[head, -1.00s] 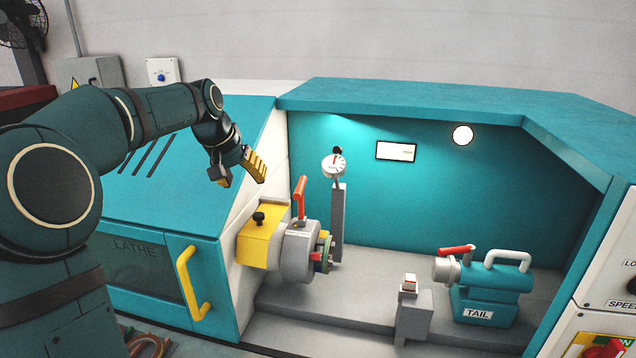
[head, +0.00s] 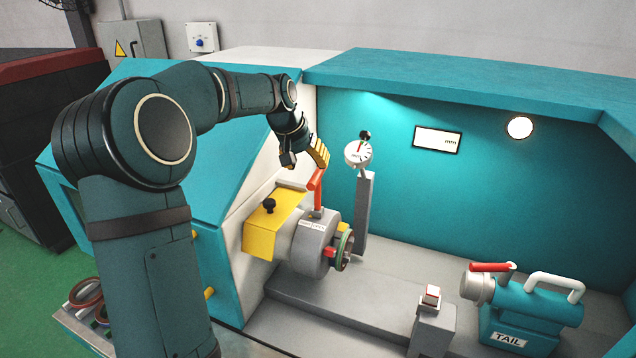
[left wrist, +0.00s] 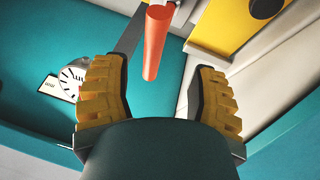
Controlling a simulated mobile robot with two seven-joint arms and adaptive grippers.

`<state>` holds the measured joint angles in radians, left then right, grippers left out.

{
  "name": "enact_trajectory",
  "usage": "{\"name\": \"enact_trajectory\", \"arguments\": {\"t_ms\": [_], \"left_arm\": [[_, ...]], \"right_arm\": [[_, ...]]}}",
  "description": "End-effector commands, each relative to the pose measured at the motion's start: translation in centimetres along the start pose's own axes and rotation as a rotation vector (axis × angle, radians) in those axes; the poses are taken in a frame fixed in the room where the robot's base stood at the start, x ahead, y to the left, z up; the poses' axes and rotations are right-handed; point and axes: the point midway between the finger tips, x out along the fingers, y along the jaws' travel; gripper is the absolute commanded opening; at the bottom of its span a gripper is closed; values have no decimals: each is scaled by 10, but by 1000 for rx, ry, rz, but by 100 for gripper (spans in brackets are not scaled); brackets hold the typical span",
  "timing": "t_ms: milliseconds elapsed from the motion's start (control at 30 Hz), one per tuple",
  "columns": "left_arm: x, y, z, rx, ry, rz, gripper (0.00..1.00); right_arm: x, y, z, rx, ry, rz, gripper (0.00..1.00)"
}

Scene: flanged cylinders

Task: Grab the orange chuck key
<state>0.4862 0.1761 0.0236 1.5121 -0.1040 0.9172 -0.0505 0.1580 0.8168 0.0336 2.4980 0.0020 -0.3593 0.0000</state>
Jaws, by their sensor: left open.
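The orange chuck key (head: 316,190) stands upright in the top of the grey chuck (head: 311,243). In the left wrist view the key's orange handle (left wrist: 155,42) points in between my finger pads from the top of the picture. My left gripper (head: 304,160) is open, with yellow ribbed finger pads, just above the key's upper end. In the left wrist view its fingers (left wrist: 157,95) are spread on either side of the key's line, with clear gaps and no contact visible. My right gripper is not in view.
A yellow block with a black knob (head: 269,205) sits left of the chuck. A dial gauge (head: 357,153) on a grey post stands close behind it on the right. The teal tailstock (head: 530,316) is at the lower right. The lathe bed between is mostly clear.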

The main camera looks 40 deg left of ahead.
Motion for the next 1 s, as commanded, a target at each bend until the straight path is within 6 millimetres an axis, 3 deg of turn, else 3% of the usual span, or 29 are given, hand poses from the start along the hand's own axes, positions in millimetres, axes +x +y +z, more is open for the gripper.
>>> {"name": "enact_trajectory", "arguments": {"t_ms": [233,500,867,1000], "left_arm": [[17,2,0,1,-1,0,59],[54,8,0,0,-2,0,59],[61,8,0,0,1,0,61],[61,8,0,0,1,0,12]], "right_arm": [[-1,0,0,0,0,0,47],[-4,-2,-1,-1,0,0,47],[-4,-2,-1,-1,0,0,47],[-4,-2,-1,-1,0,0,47]]}}
